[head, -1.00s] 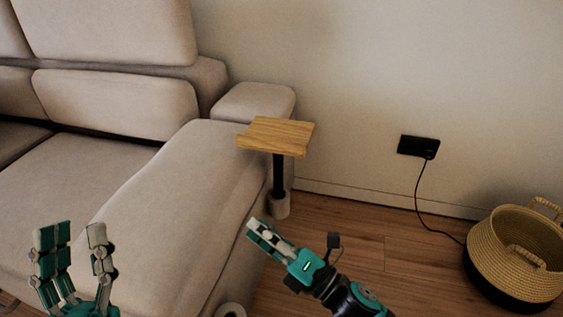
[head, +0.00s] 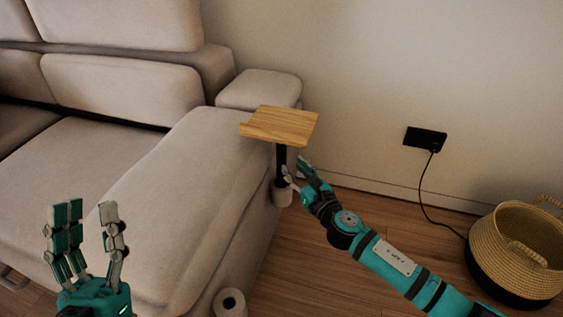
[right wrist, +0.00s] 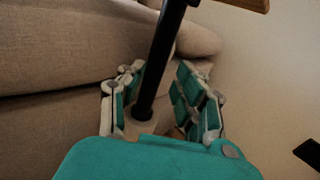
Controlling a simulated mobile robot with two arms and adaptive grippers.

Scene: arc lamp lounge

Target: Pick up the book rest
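The book rest has a wooden top (head: 281,125) on a black post (head: 281,160) and a pale round base (head: 282,194), standing upright beside the sofa arm. My right gripper (head: 297,170) is at the post, below the wooden top. In the right wrist view the post (right wrist: 160,70) runs between the spread fingers of my right gripper (right wrist: 163,92), and a corner of the wooden top (right wrist: 248,4) shows at the upper edge. The fingers look open around the post, with no clear grip. My left gripper (head: 84,222) is open and empty in front of the sofa seat.
The beige sofa (head: 190,165) is close on the left of the book rest. A wall stands behind it, with a black socket plate (head: 425,138) and cord. A woven basket (head: 515,245) is at right.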

